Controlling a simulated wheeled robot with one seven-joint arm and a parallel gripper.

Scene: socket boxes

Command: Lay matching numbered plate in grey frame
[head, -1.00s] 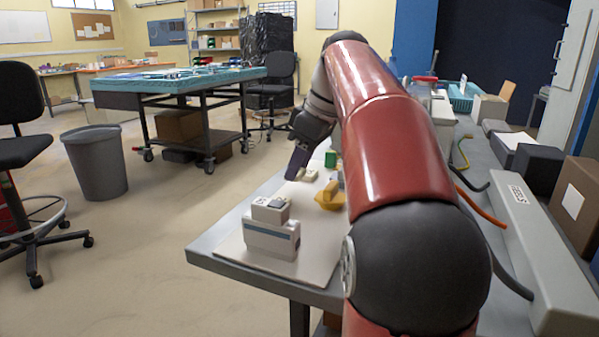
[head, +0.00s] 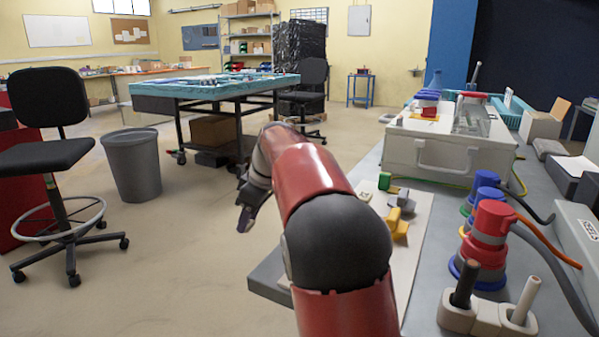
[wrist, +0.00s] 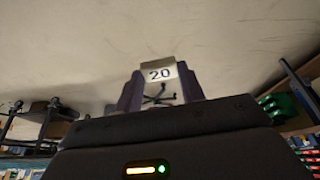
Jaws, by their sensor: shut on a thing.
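My gripper (head: 245,218) hangs off the left side of the workbench (head: 428,270), over the open floor. In the wrist view my gripper (wrist: 160,84) is shut on a light plate (wrist: 159,73) marked with a black "20". The plate sits between the two purple-grey fingers. In the head view the plate is too small to make out at the fingertips. I cannot pick out a grey frame in either current view; my arm covers part of the bench's near end.
A pale mat (head: 415,225) holds a yellow part (head: 397,222) and a green block (head: 385,181). A white case (head: 445,150), red and blue plugs (head: 489,230) and cables crowd the bench's right. A bin (head: 133,165) and stool (head: 50,160) stand left on open floor.

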